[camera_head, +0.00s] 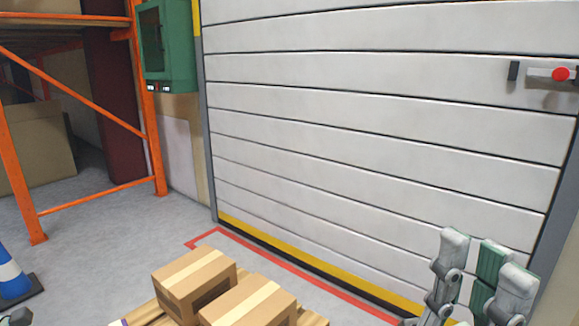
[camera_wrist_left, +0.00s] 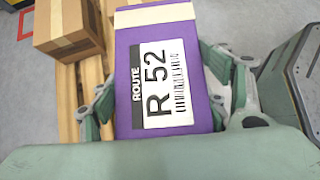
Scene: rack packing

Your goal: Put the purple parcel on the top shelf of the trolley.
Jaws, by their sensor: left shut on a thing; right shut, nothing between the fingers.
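The purple parcel (camera_wrist_left: 219,113) fills the middle of the left wrist view. It has a pale tape strip and a white label reading "ROUTE R 52". My left gripper (camera_wrist_left: 165,100) has fingers on both sides of the parcel and is shut on it. My right gripper (camera_head: 480,275) is at the lower right of the head view, in front of the white door, shut and empty. I cannot make out the trolley in either view.
Cardboard boxes (camera_head: 195,282) stand on a wooden pallet (camera_head: 143,314) at the bottom of the head view; a box (camera_wrist_left: 62,28) also shows in the wrist view. An orange rack (camera_head: 20,180) and a blue-white cone (camera_head: 12,275) are left. Bare floor lies between rack and pallet.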

